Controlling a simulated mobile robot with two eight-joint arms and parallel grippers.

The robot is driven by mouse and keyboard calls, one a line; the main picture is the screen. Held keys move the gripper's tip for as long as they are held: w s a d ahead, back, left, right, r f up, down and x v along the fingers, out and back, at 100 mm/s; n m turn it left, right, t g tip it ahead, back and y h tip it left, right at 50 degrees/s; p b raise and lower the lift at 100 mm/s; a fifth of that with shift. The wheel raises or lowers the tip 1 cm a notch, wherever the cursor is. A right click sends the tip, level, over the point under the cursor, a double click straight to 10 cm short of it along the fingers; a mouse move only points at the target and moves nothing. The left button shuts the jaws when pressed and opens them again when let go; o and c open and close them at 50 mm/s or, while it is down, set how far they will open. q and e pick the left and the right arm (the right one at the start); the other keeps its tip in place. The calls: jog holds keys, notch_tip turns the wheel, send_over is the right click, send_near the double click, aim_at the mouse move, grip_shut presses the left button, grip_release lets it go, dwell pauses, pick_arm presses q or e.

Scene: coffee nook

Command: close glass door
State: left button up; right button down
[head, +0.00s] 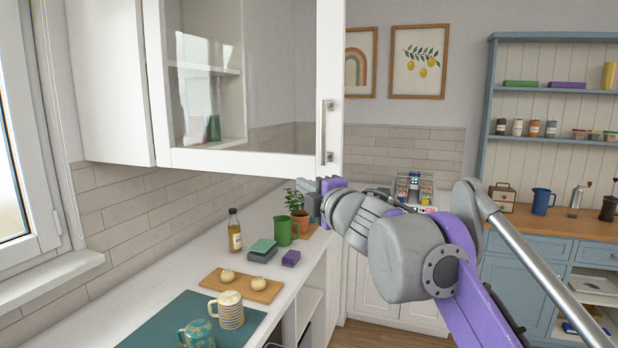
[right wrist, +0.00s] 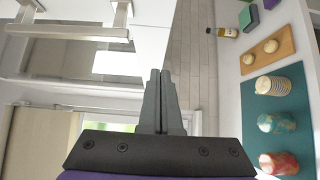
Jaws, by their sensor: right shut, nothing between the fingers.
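The glass door (head: 240,158) is a white-framed pane of the wall cabinet in the head view. It stands swung out from the wall, with tiles and shelves showing through the glass. Its metal handle (head: 327,130) is upright on the right, free edge. My right gripper (head: 308,192) is just below the door's lower right corner, shut and empty. I cannot tell whether it touches the door. In the right wrist view its fingers (right wrist: 163,95) are together, with a metal handle (right wrist: 80,27) at upper left. My left gripper is not in view.
Below is a white counter (head: 150,272) with a bottle (head: 234,230), green jug (head: 284,231), potted plant (head: 296,203), board with buns (head: 262,291) and striped mug (head: 230,311). A closed white cabinet panel (head: 108,80) adjoins the door at left. A blue hutch (head: 484,130) stands at right.

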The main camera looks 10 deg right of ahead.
aim_at(302, 175)
jog(key=shift+w+d, duration=0.3)
jog(key=shift+w, duration=0.45)
jog(key=shift+w+d, duration=0.35)
jog(key=shift+w, duration=0.4)
jog(key=shift+w+d, duration=0.3)
jog(key=shift+w, duration=0.45)
jog(key=shift+d, duration=0.1)
